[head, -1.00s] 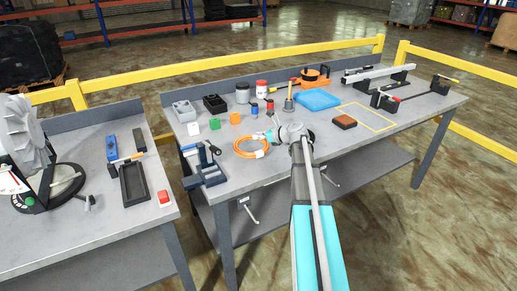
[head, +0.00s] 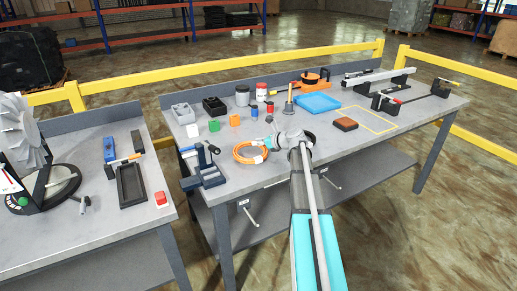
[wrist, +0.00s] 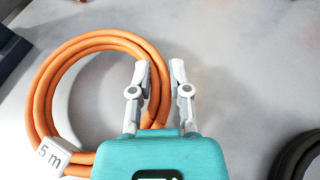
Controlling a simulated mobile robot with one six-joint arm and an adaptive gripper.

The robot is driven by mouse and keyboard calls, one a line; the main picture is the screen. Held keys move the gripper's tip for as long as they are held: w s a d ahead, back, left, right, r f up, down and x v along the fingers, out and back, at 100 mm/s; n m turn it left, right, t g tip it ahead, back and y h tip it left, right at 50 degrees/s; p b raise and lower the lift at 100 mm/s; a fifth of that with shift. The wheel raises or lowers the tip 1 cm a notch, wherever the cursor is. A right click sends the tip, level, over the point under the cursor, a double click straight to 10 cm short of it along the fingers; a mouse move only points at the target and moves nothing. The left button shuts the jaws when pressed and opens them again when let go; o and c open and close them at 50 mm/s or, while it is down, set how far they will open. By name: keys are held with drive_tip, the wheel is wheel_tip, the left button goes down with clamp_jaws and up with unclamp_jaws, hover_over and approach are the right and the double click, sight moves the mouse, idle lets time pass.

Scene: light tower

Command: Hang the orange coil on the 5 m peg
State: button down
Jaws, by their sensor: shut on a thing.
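The orange coil (head: 242,158) lies at the near edge of the main bench, left of my arm. In the wrist view the coil (wrist: 36,100) is a ring of several strands with a white "5 m" tag at its lower left. My gripper (wrist: 160,75) has its fingers on either side of the coil's right strands and is shut on them. In the head view my gripper (head: 270,142) is small and partly hidden by my wrist. Two metal pegs hang below the bench's front edge, a left one (head: 251,214) and a right one (head: 330,182). Their labels are too small to read.
A dark blue fixture (head: 207,170) stands just left of the coil. Small coloured blocks, jars and a blue tray (head: 318,102) stand farther back. A dark ring (wrist: 300,155) shows at the wrist view's lower right.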

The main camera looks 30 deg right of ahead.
drive_tip(key=shift+f+b, duration=0.3)
drive_tip(key=shift+f, duration=0.3)
drive_tip(key=c, duration=0.6)
unclamp_jaws()
drive_tip(key=shift+f, duration=0.15)
drive_tip(key=p+v, duration=0.1)
drive_tip(key=v, duration=0.3)
drive_tip(key=p+v, duration=0.2)
drive_tip(key=v, duration=0.2)
drive_tip(key=p+v, duration=0.1)
drive_tip(key=v, duration=0.3)
drive_tip(key=shift+s+a+p, duration=0.15)
drive_tip(key=shift+s+p, duration=0.2)
drive_tip(key=shift+p, duration=0.05)
drive_tip(key=shift+s+d+r, duration=0.3)
drive_tip(key=shift+s+r, duration=0.1)
drive_tip(key=shift+s, duration=0.1)
